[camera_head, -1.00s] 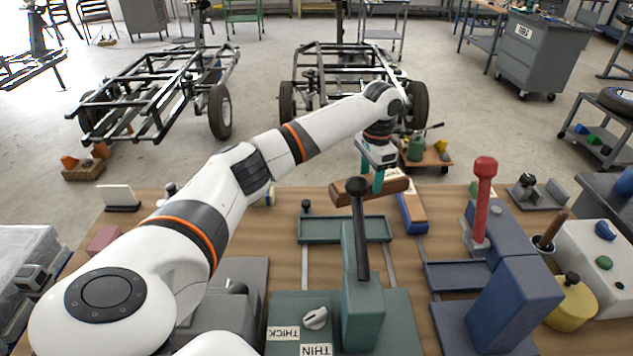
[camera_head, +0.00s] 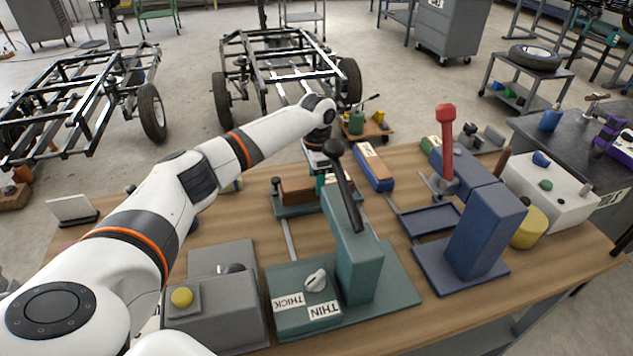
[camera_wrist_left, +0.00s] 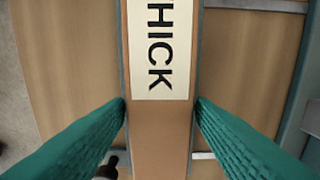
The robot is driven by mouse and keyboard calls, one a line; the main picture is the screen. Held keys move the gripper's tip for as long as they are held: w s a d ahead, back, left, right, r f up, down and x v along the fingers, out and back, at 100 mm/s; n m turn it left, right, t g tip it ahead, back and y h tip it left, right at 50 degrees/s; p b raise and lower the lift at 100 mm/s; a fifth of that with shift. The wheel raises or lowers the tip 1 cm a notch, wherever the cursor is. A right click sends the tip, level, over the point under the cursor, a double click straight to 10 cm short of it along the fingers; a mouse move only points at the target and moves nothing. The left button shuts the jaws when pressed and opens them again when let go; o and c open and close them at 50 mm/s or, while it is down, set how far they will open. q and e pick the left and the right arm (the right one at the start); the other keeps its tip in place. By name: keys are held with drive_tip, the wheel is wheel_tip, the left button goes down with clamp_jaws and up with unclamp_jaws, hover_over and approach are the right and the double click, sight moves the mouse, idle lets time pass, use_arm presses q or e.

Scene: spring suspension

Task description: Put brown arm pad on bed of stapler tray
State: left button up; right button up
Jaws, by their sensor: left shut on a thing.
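The brown arm pad (camera_head: 297,188) is low at the green stapler's tray (camera_head: 288,211), lying along its length. In the left wrist view the pad (camera_wrist_left: 160,135) carries a THICK label, and thin tray rims show along both its sides. My left gripper (camera_head: 320,182) is shut on the pad, with a teal finger at each side. I cannot tell whether the pad's underside touches the tray bed. The green stapler (camera_head: 350,245), with its black-knobbed lever, stands in front and hides part of the tray and pad. My right gripper is not in view.
A second, blue stapler (camera_head: 485,235) with a red lever and its own tray stands to the right. A blue block with an orange-brown top (camera_head: 373,165) lies right of the green tray. A grey box with a yellow button (camera_head: 182,298) stands at front left.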

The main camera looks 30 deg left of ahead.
use_arm(q)
drive_tip(key=shift+f, duration=0.75)
drive_tip(key=shift+f, duration=0.1)
drive_tip(key=o, duration=1.1)
wheel_tip(320, 180, up, 12)
drive_tip(key=shift+r+b, duration=0.15)
drive_tip(key=shift+b, duration=0.2)
